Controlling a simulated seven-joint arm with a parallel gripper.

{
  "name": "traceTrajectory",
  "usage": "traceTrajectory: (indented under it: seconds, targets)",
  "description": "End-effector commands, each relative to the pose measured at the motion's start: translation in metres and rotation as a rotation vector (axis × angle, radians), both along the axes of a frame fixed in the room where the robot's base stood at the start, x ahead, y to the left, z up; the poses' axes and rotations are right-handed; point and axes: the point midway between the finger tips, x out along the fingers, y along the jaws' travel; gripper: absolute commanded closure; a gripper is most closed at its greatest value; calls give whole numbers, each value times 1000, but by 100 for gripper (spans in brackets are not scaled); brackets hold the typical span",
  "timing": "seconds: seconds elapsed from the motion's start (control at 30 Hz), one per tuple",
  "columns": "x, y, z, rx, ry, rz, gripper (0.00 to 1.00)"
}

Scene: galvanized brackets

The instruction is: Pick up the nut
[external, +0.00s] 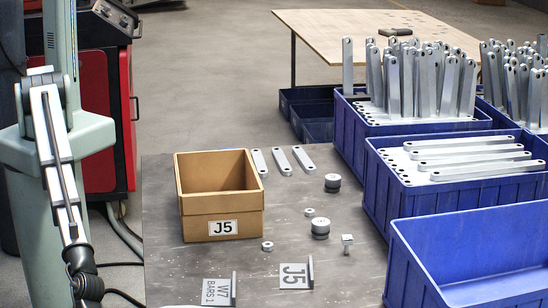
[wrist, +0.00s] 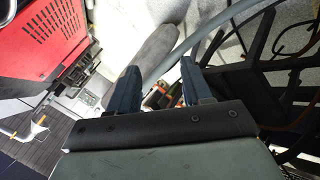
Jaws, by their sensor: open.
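Two small ring-shaped metal pieces that look like nuts lie on the grey table in the external view. One nut (external: 267,246) is in front of the box's right side, and another nut (external: 310,212) is farther back to the right. I cannot tell which one the task means. My gripper (wrist: 158,88) shows in the wrist view with its two dark blue fingers apart and nothing between them. It points away from the table pieces, and no nut shows in that view. In the external view my arm is at the left, and its gripper end is not visible.
A brown J5 box (external: 222,229) stands on the table (external: 190,271). Blue crates (external: 375,205) line the right. A red machine (wrist: 60,35) shows in the wrist view.

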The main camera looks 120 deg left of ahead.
Motion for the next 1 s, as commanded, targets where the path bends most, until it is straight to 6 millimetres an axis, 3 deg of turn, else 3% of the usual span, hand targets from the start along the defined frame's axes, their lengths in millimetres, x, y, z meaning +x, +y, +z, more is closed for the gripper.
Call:
traceTrajectory:
  seconds: [0.03,0.1,0.23,0.37,0.57,0.67,0.77,1.0]
  targets:
    - [8,-14,11,-21,-12,5,51]
    - [16,-24,25,-42,-20,13,51]
    - [32,-25,48,-57,-9,28,51]
    - [50,-14,72,-55,18,44,51]
    - [85,13,124,-41,75,84,51]
    - [103,34,155,-29,111,115,51]
    - [123,67,186,-2,151,158,51]
    - [152,201,211,134,281,284,51]
